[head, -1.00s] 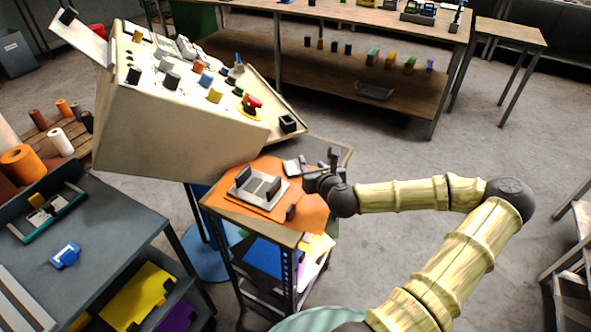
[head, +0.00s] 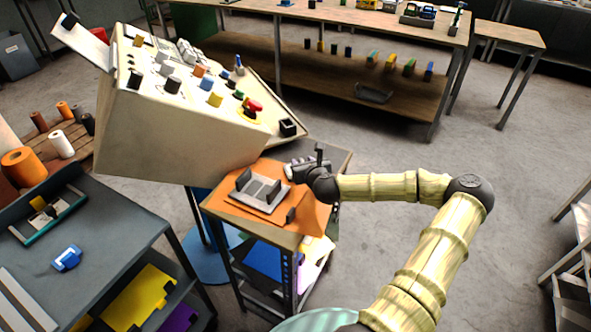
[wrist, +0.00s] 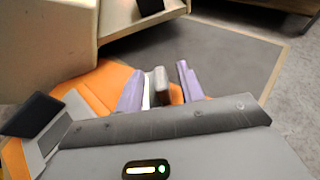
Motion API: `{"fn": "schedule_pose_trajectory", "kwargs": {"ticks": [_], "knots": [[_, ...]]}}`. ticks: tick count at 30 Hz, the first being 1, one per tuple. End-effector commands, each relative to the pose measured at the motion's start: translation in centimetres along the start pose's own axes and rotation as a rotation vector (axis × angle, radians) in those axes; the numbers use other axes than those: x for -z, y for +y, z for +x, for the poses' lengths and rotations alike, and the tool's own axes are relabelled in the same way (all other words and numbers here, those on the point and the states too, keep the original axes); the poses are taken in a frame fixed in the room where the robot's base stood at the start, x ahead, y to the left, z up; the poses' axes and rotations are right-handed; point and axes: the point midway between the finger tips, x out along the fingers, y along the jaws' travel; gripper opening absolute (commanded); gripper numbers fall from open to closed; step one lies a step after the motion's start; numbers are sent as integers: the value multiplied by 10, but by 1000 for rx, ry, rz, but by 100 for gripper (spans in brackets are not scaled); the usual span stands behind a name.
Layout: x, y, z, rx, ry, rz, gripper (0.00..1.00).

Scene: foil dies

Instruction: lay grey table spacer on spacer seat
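In the wrist view, a small grey block with a rounded top, which looks like the grey table spacer (wrist: 160,83), stands between the two purple fingers of my gripper (wrist: 159,88). A gap shows between it and the right finger, so the fingers are open around it. A pale strip shows at its left. In the head view my gripper (head: 294,169) is low over the back right of the orange mat (head: 312,208), and the spacer is hidden there. A grey plate with dark upright blocks (head: 268,198) lies left of my gripper. I cannot tell which part is the spacer seat.
A small dark block (head: 291,215) stands at the mat's front. The large cream control console (head: 170,135) rises close behind and left of the mat; its edge also shows in the wrist view (wrist: 75,40). A grey workbench (head: 100,215) is at left. Open floor lies to the right.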

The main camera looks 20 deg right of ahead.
Motion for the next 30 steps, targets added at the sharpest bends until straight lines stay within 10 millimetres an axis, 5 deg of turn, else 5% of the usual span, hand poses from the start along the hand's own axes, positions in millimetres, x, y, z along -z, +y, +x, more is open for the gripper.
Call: {"fn": "schedule_pose_trajectory", "kwargs": {"ticks": [6,21,27,30], "knots": [[0,0,22,0,1,0,38],[0,0,22,0,1,0,38],[0,0,22,0,1,0,3],[0,0,22,0,0,0,0]]}}
